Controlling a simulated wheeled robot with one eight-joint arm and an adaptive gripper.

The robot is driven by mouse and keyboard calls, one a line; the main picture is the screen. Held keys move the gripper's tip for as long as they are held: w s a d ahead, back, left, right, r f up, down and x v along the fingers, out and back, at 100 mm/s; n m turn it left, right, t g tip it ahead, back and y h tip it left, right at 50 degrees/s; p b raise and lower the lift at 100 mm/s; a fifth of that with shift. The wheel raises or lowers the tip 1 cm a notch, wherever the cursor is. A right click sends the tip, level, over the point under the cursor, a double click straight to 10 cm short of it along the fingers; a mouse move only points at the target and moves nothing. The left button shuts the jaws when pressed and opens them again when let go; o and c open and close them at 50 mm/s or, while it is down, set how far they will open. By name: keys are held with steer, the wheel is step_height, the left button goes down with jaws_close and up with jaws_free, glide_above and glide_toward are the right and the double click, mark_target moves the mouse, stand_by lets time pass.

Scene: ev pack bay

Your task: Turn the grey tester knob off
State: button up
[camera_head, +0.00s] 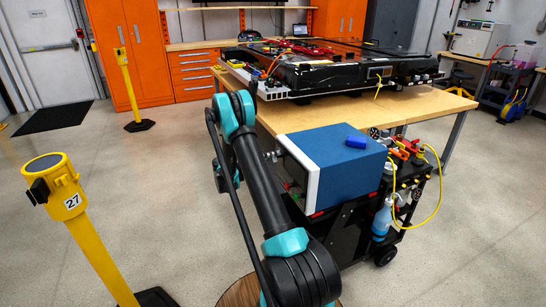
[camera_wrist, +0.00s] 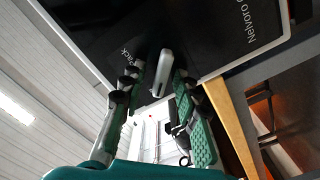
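The blue tester (camera_head: 338,162) with a white front frame stands on a black cart, its front panel facing left. In the wrist view its black panel (camera_wrist: 215,45) fills the upper part, with white lettering. The grey tester knob (camera_wrist: 162,73) is a pale elongated bar sticking out of that panel. My gripper (camera_wrist: 158,76) is open, with one green-padded finger on each side of the knob. A gap shows between the knob and each finger, though depth is hard to judge.
A blue object (camera_head: 356,142) lies on top of the tester. Tools and a yellow cable (camera_head: 440,185) are on the cart's right side. A wooden workbench (camera_head: 425,104) with a battery pack stands behind. A yellow post (camera_head: 90,240) is at the left, with clear floor around it.

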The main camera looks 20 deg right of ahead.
steer(key=a, duration=1.2)
steer(key=shift+s, duration=0.2)
steer(key=shift+r, duration=0.1)
steer(key=s+d+r+n+t+y, duration=0.1)
steer(key=s+d+r+n+y, duration=0.2)
steer(key=s, duration=0.4)
steer(key=s+r+n+y, duration=0.2)
steer(key=s+r+y, duration=0.1)
steer(key=s+y, duration=0.3)
steer(key=s+a+f+n+t+y, duration=0.1)
steer(key=s+a+y, duration=0.3)
steer(key=s, duration=0.8)
steer(key=s+a+f+n+t+y, duration=0.1)
steer(key=s+a+y, duration=0.4)
steer(key=s, duration=0.8)
steer(key=a+f+n, duration=0.1)
steer(key=a, duration=0.2)
steer(key=shift+s+f+t, duration=0.25)
steer(key=shift+s+t, duration=0.05)
steer(key=shift+a, duration=0.1)
